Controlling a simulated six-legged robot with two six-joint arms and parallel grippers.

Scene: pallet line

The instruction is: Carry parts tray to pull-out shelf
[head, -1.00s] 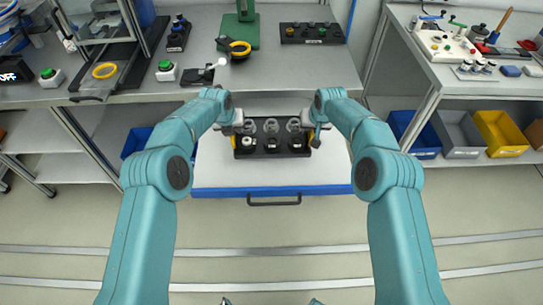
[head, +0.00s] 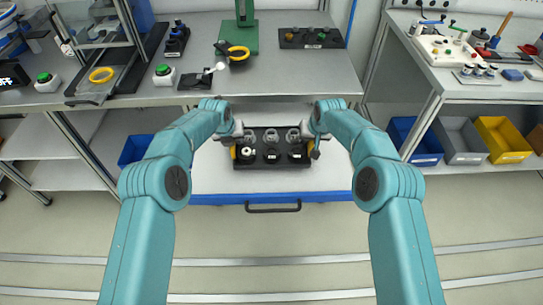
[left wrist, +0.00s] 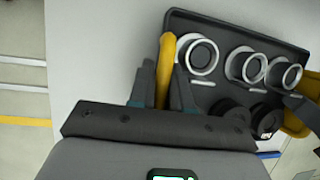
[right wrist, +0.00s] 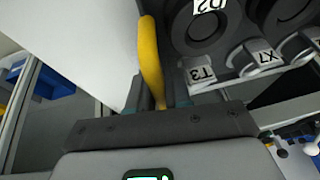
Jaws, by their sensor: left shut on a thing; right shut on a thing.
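The black parts tray (head: 271,164) holds several round black and silver parts and has a yellow handle at each end. It is level over the white pull-out shelf (head: 215,177), which has a blue front edge and a black pull handle (head: 273,209). I cannot tell whether tray and shelf touch. My left gripper (head: 236,137) is shut on the tray's left yellow handle, also seen in the left wrist view (left wrist: 166,60). My right gripper (head: 309,138) is shut on the right yellow handle, seen in the right wrist view (right wrist: 150,60).
The workbench (head: 290,84) above and behind the shelf carries green buttons, a green stand (head: 243,38) and another black tray (head: 311,39). A blue bin (head: 135,149) stands left of the shelf. Blue, grey and yellow bins (head: 500,140) stand at right. Floor in front is clear.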

